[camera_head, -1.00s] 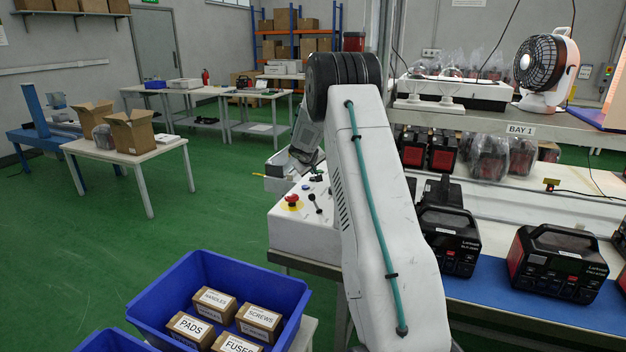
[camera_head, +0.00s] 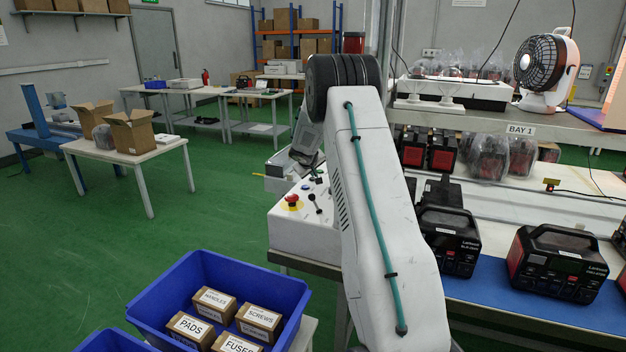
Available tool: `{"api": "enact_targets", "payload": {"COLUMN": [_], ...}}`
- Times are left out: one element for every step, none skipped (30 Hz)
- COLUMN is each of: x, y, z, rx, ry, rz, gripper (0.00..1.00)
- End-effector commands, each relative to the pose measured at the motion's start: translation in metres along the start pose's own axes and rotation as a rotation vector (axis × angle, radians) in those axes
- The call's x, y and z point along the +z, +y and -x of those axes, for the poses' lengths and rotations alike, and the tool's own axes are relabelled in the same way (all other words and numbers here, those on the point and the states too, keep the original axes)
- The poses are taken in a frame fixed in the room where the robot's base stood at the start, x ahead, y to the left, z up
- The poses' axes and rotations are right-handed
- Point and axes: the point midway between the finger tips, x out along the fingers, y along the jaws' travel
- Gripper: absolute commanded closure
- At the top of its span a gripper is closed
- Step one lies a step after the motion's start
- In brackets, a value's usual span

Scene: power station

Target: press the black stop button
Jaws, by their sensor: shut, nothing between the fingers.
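A white control box (camera_head: 296,236) stands on a bench edge, partly hidden behind my arm. I cannot tell for certain whether that small button is the black stop button. My gripper (camera_head: 316,171) is largely hidden behind my arm; only a little of its dark end shows low over the far part of the panel. It is shut and holds nothing. Contact with the panel cannot be made out.
A blue bin (camera_head: 150,303) with several labelled cartons stands in front of the box. Black power units (camera_head: 558,264) sit on the blue-matted bench at right. A shelf with a fan (camera_head: 545,68) rises behind. Green floor (camera_head: 110,245) at left is open.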

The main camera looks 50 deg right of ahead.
Motion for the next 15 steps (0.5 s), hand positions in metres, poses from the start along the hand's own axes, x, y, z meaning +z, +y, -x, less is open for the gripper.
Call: {"api": "enact_targets", "payload": {"x": [0.0002,0.0003,0.0004,0.0006,0.0007,0.0010,0.0012,0.0014,0.0016,0.0018,0.0019,0.0022,0.0024,0.0025,0.0028], "y": [-0.0002,-0.0003,-0.0004,-0.0006,-0.0007,-0.0010,-0.0012,-0.0014,-0.0016,-0.0018,-0.0019,-0.0021,-0.0023,-0.0025,-0.0027], "z": [-0.0002,-0.0003,-0.0005,-0.0007,-0.0010,-0.0013,-0.0015,-0.0018,-0.0021,-0.0024,-0.0026,-0.0029,-0.0032,-0.0034,-0.0038], "rx": [0.000,0.000,0.000,0.000,0.000,0.000,0.000,0.000,0.000,0.000,0.000,0.000,0.000,0.000,0.000], "ry": [0.000,0.000,0.000,0.000,0.000,0.000,0.000,0.000,0.000,0.000,0.000,0.000,0.000,0.000,0.000], "rz": [0.000,0.000,0.000,0.000,0.000,0.000,0.000,0.000,0.001,0.001,0.001,0.001,0.001,0.001,0.001], "gripper": [1.00,1.00,1.00,1.00,1.00,1.00,1.00,1.00,1.00,1.00,1.00,1.00,1.00,1.00,1.00]}}
